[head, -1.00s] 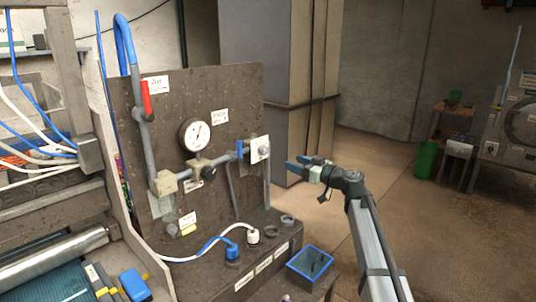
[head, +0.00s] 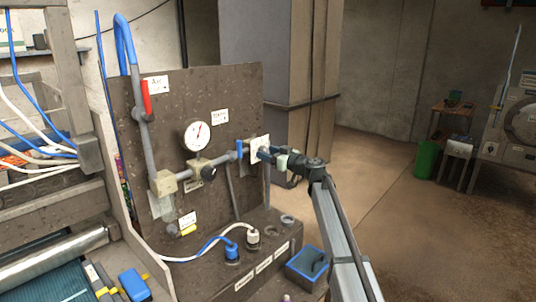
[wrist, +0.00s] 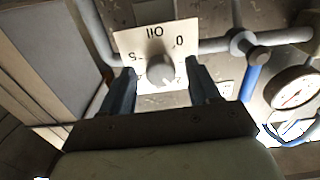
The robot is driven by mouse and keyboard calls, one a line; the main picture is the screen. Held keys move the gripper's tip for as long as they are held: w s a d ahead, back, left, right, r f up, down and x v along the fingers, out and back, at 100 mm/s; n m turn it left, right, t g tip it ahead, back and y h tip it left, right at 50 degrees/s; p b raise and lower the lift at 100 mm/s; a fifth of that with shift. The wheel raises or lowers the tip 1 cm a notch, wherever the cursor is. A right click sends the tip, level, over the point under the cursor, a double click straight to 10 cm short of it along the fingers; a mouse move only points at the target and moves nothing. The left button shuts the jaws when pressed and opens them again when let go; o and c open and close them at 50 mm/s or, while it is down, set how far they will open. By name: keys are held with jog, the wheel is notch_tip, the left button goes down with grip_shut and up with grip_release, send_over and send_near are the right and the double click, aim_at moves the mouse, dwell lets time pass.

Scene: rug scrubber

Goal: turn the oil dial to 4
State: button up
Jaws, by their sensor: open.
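The oil dial is a round grey knob (wrist: 160,71) on a white plate (wrist: 130,42). The plate reads OIL upside down in the wrist view, with a 0 on the right and a 5 on the left. Other marks are partly hidden, and I cannot tell where the knob points. My gripper (wrist: 160,66) is open, one blue finger on each side of the knob, with visible gaps. In the head view the plate (head: 254,143) is at the right edge of the brown panel, with my gripper (head: 265,153) in front, hiding the knob.
Grey pipes (head: 147,133), a pressure gauge (head: 196,135), a dark knob (head: 208,173) and a red handle (head: 146,100) are on the panel left of the dial. A blue-rimmed tray (head: 303,267) sits below. Open floor lies to the right.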

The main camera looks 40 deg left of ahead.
jog(key=shift+a, duration=0.3)
jog(key=c, duration=1)
jog(key=shift+c, duration=0.2)
jog(key=shift+m, duration=0.3)
jog(key=shift+s+r+m, duration=0.1)
jog(key=shift+m, duration=4.65)
jog(key=shift+s+r+m, duration=0.1)
jog(key=shift+m, duration=4.65)
